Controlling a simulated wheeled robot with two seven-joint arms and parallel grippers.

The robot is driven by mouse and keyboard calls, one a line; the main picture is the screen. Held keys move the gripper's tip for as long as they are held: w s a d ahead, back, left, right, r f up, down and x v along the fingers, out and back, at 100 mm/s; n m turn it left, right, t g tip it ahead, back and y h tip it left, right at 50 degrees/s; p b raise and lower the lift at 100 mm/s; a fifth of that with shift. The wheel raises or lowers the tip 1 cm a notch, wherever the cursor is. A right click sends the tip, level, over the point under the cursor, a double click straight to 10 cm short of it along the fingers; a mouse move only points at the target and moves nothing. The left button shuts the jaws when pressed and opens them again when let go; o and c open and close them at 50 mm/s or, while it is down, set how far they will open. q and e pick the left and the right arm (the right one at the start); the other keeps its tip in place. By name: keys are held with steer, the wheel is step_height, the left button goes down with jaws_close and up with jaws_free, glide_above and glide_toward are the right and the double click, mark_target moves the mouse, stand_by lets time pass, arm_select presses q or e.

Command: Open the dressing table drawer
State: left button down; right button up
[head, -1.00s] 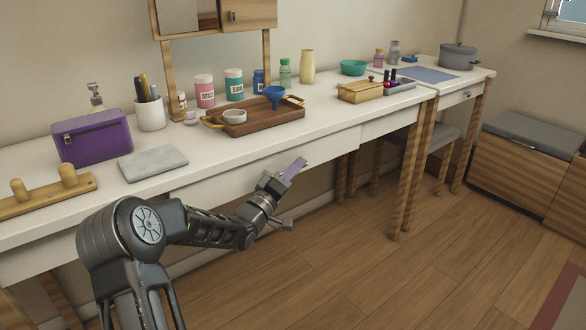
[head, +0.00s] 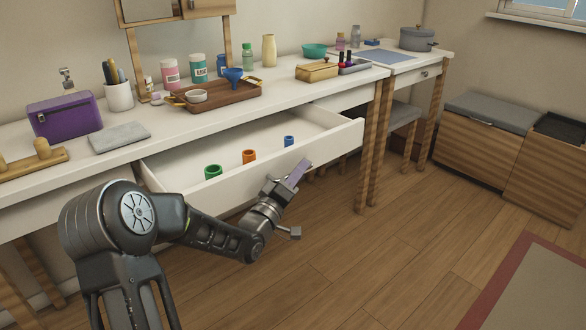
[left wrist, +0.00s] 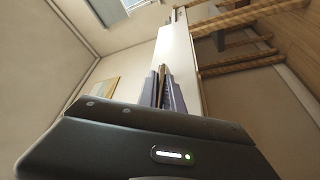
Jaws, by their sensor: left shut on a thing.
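The dressing table (head: 80,158) is a long white table with wooden legs. Its wide white drawer (head: 335,144) stands well out from the table front in the head view. Inside it are a green ring-like item (head: 213,172), an orange one (head: 249,156) and a blue one (head: 289,141). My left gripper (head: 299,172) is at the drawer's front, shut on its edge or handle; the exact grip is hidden. In the left wrist view the fingers (left wrist: 164,90) show close together. My right gripper is not in view.
On the tabletop are a purple box (head: 65,115), a grey slab (head: 119,137), a wooden tray (head: 215,98) and several bottles. A second table with a pot (head: 416,39) stands at the right. The wooden floor (head: 330,265) in front is clear up to a rug (head: 540,290).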

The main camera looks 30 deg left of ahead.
arm_select(q)
steer(key=shift+s+d, duration=0.25)
steer(key=shift+d, duration=0.4)
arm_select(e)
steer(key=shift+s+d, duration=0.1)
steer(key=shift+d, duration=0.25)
arm_select(q)
steer(key=c, duration=1.8)
jaws_free()
steer(key=shift+o, duration=0.2)
